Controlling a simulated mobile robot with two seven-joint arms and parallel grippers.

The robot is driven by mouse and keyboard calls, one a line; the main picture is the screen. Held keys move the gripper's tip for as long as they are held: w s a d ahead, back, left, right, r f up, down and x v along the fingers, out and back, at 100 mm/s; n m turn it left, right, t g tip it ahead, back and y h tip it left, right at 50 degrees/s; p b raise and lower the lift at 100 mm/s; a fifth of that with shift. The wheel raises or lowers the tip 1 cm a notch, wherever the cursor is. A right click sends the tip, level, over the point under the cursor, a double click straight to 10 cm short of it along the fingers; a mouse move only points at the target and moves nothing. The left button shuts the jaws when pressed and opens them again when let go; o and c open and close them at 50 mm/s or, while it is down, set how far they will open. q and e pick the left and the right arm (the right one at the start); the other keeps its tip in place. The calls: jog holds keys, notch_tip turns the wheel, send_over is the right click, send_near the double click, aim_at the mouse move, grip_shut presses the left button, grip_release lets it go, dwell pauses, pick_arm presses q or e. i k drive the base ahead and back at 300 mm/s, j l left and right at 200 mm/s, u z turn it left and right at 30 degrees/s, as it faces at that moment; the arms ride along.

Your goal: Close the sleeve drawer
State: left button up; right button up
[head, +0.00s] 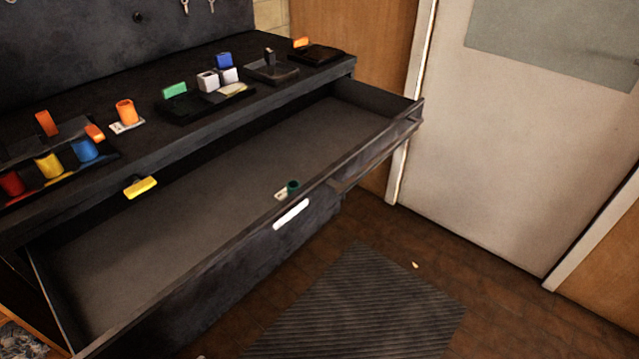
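The wide dark drawer (200,200) under the workbench is pulled far out. Its inside is mostly bare. A white label or handle (291,214) is on the drawer's front face. A yellow piece (140,187) is at the bench's front edge, above the drawer's left part. Neither of my grippers shows in the head view.
The bench top (300,84) holds trays with coloured cups and blocks, including an orange cup (126,112). A ribbed mat (360,305) lies on the brown floor before the drawer. A pale door (510,140) stands at the right.

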aim_at(122, 278)
jog(key=i+u, duration=0.15)
jog(key=u, duration=0.2)
jog(key=i+l+u, duration=0.1)
jog(key=u, duration=0.25)
jog(key=i+l+u, duration=0.15)
jog(key=u, duration=0.2)
